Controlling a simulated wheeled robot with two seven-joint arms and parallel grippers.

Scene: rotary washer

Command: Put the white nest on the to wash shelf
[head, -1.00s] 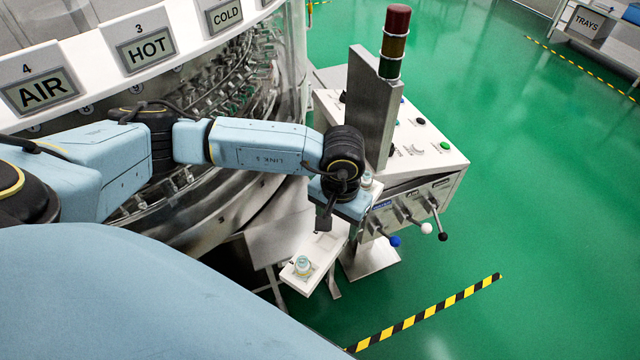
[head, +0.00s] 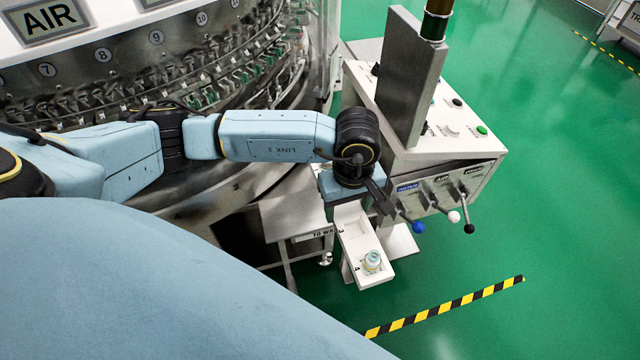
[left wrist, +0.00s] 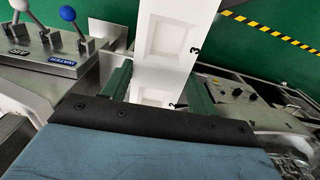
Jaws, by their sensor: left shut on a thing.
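The white nest (head: 352,238) is a narrow white tray with square pockets. A small clear jar (head: 373,260) stands in its near end pocket. My left gripper (head: 352,198) is shut on the nest and holds it up, tilted in the picture. In the left wrist view the nest (left wrist: 165,50) runs between the green fingers (left wrist: 155,88), with the numbers 2 and 3 showing. The grey to wash shelf (head: 290,217) is just left of the nest; its label is partly covered. The nest's far end is hidden by my gripper. My right gripper is not in view.
A control console (head: 440,135) with coloured levers stands close right of the nest; the levers also show in the left wrist view (left wrist: 68,25). The large round washer (head: 200,75) is behind and left. The green floor (head: 560,200) on the right is clear.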

